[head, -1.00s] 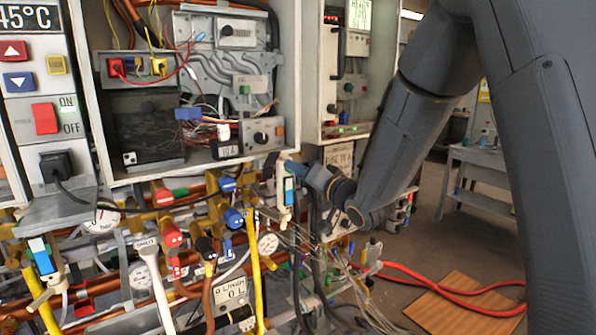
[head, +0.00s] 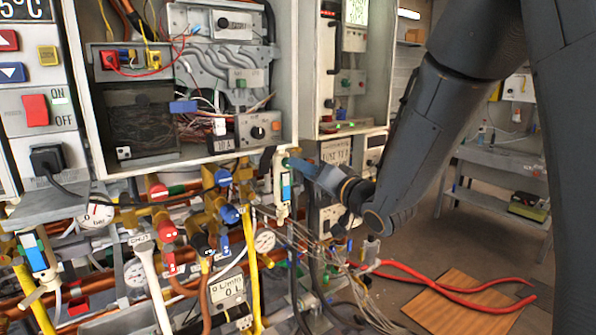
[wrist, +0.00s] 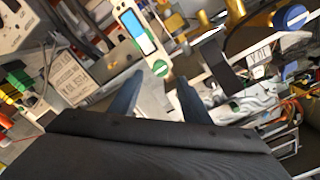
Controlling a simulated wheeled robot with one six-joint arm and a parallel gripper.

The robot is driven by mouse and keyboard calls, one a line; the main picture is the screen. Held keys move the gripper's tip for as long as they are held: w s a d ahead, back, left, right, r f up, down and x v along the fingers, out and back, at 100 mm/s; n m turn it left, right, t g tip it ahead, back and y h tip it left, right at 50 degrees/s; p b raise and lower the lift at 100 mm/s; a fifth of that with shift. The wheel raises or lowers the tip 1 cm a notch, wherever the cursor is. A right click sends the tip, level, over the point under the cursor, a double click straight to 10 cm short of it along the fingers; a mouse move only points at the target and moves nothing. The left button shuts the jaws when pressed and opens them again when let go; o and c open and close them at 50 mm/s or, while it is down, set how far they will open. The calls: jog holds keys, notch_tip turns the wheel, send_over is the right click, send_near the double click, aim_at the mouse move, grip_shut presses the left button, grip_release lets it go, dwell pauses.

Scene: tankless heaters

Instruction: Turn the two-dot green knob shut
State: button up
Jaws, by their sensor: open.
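A small green round knob (wrist: 160,68) sits at the end of a white fitting with a blue-and-white face (wrist: 139,32) in the wrist view. Its dots are too small to make out. In the head view a green spot (head: 285,161) shows at the top of the white-and-blue fitting (head: 284,188), beside my fingertips. My gripper (wrist: 158,88) is open, with its two blue-grey fingers apart. The green knob lies just beyond the gap between the fingertips in the wrist view. In the head view my gripper (head: 293,165) points left at the fitting; contact cannot be told.
Open heater cabinets (head: 190,165) stand above and behind. Red knobs (head: 168,233), blue knobs (head: 228,214), yellow pipes and loose wires crowd the left and below. A blue knob (wrist: 290,17) and a label plate (wrist: 75,82) flank the fitting.

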jog(key=shift+v, duration=1.5)
jog(key=s+d+f+g+h, duration=0.35)
jog(key=d+f, duration=0.25)
jog(key=f, duration=0.2)
jog(key=s+d+f+g+h, duration=0.2)
jog(key=s+d+f+h, duration=0.1)
jog(key=d+f+h, duration=0.3)
jog(key=s+d+f+g, duration=0.1)
jog(key=s+f+g, duration=0.1)
jog(key=s, duration=0.4)
jog(key=s+d+f+n+g, duration=0.1)
jog(key=s+f+g, duration=0.2)
jog(key=s, duration=0.3)
jog(key=s+d+f+g, duration=0.1)
jog(key=s+f+g, duration=0.2)
jog(key=s, duration=0.4)
jog(key=shift+s+h, duration=0.1)
jog(key=shift+h, duration=0.15)
